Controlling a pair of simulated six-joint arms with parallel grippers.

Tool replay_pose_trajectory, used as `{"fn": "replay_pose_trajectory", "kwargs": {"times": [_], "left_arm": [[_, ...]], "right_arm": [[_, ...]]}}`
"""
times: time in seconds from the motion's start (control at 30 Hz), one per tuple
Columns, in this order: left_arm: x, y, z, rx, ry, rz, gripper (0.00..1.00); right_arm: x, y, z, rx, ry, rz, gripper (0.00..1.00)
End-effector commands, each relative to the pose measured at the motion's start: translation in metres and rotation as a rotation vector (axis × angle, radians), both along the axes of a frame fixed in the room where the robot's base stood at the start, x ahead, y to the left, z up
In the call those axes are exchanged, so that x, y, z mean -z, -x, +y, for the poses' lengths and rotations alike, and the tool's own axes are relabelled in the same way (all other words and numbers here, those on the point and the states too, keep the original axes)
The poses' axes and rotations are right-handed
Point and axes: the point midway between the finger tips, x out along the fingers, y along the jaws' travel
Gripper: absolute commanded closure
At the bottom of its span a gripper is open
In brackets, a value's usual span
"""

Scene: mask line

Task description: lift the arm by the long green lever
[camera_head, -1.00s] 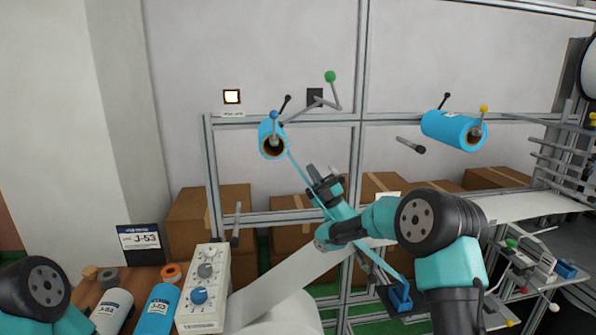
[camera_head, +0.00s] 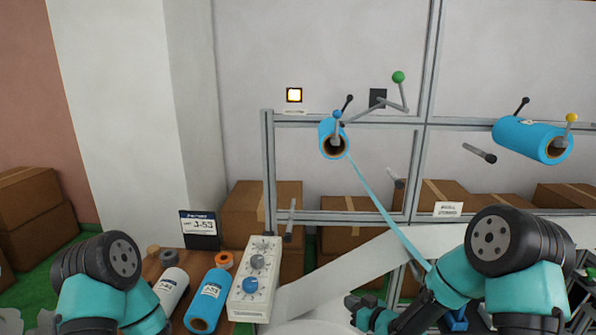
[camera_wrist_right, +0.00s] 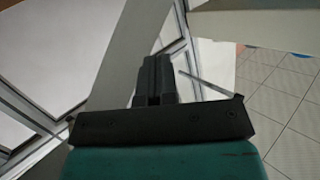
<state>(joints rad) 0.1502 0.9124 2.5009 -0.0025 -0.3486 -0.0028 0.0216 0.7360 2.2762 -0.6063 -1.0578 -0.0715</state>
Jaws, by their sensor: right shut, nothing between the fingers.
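The long green lever, tipped with a green ball (camera_head: 398,77), stands up from the right end of a thin grey arm (camera_head: 378,106) on the upper rail. The grey arm slopes down left toward the blue roll (camera_head: 333,138) with a blue knob. My right gripper (camera_head: 356,303) is low in the head view, well below the lever and apart from it. In the right wrist view its fingers (camera_wrist_right: 153,75) are together with nothing between them. My left arm shows at the lower left, but its gripper is out of sight.
A blue band (camera_head: 385,210) runs from the roll down right toward my right arm. A white web (camera_head: 335,275) crosses below. A control box with dials (camera_head: 255,280) stands at left. Another blue roll with a yellow-knobbed lever (camera_head: 570,118) is at right.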

Motion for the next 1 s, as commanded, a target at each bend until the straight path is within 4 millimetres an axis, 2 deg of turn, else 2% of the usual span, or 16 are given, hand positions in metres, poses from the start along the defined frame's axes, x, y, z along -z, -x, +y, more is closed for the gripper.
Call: {"fn": "replay_pose_trajectory", "kwargs": {"times": [0.03,0.17,0.2,0.27,0.43,0.5,0.6,0.7,0.8,1.0], "left_arm": [[0.0,0.0,0.0,0.0,0.0,0.0,0.31],[0.0,0.0,0.0,0.0,0.0,0.0,0.31],[0.0,0.0,0.0,0.0,0.0,0.0,0.31],[0.0,0.0,0.0,0.0,0.0,0.0,0.31],[0.0,0.0,0.0,0.0,0.0,0.0,0.31],[0.0,0.0,0.0,0.0,0.0,0.0,0.31],[0.0,0.0,0.0,0.0,0.0,0.0,0.31],[0.0,0.0,0.0,0.0,0.0,0.0,0.31],[0.0,0.0,0.0,0.0,0.0,0.0,0.31],[0.0,0.0,0.0,0.0,0.0,0.0,0.31]], "right_arm": [[0.028,0.013,-0.008,0.031,0.019,0.103,1.0],[0.091,0.053,-0.028,0.109,0.06,0.362,1.0],[0.109,0.069,-0.034,0.13,0.072,0.443,1.0],[0.133,0.093,-0.042,0.162,0.087,0.563,1.0],[0.188,0.175,-0.059,0.245,0.117,0.914,1.0],[0.203,0.209,-0.063,0.274,0.125,1.047,1.0],[0.214,0.248,-0.066,0.303,0.129,1.195,1.0],[0.219,0.27,-0.067,0.32,0.13,1.28,1.0],[0.22,0.277,-0.067,0.325,0.13,1.307,1.0],[0.22,0.277,-0.067,0.326,0.129,1.305,0.99]]}}
